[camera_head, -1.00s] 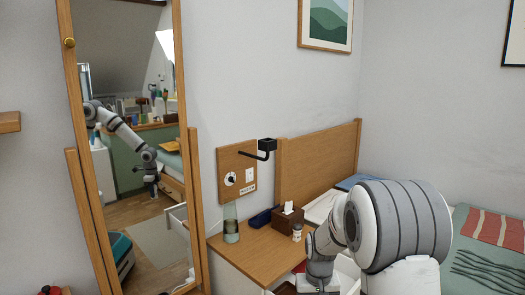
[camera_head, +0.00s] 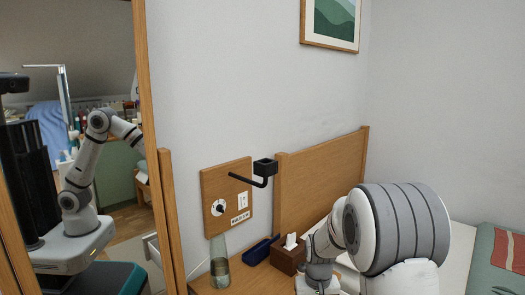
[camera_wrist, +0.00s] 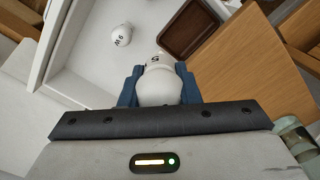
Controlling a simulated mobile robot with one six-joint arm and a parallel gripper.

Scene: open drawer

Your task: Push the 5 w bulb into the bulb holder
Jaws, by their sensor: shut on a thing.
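In the wrist view my gripper (camera_wrist: 158,88) has its blue fingers shut on a white bulb (camera_wrist: 158,88). A dark mark like a 5 shows near its far end. The bulb is above an open white drawer. In the head view the gripper's end is low by the bedside table, partly cut off by the picture's bottom edge, and the bulb is not visible there. A black wall fixture, apparently the bulb holder (camera_head: 264,168), sticks out beside a wooden panel, well up and left of my arm. Its socket opening cannot be made out.
Another white bulb marked 9 W (camera_wrist: 121,35) lies in the drawer, near a dark brown tray (camera_wrist: 190,22). A glass vase (camera_head: 220,268), blue tray (camera_head: 261,250) and tissue box (camera_head: 287,258) stand on the table.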

